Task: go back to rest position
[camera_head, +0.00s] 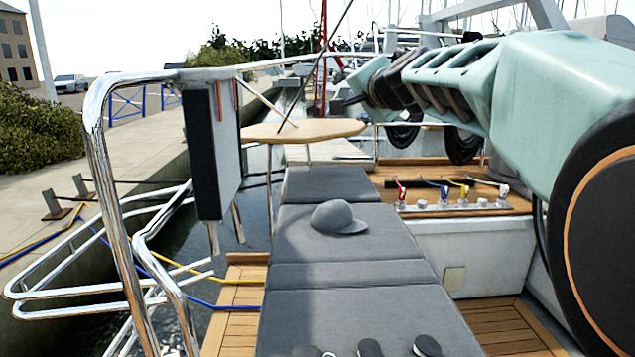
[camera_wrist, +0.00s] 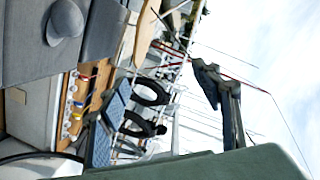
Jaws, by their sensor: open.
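My arm reaches in from the right of the head view, pale green, raised above the deck. My gripper (camera_head: 352,100) is at its far end, small and partly hidden by the wrist, high beyond the seat and near the round table's right side in the picture. In the wrist view my gripper (camera_wrist: 222,95) shows as dark fingers against the sky and masts. It is open, and I see nothing between the fingers. The wrist picture is turned on its side.
A grey cap (camera_head: 338,217) lies on the long grey cushions (camera_head: 340,277). A wooden table (camera_head: 303,130) stands beyond. Rope clutches (camera_head: 455,200) with coloured ropes sit at right. A steel rail (camera_head: 97,150) rises at left. Several dark rounded objects (camera_head: 370,348) show at the bottom edge.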

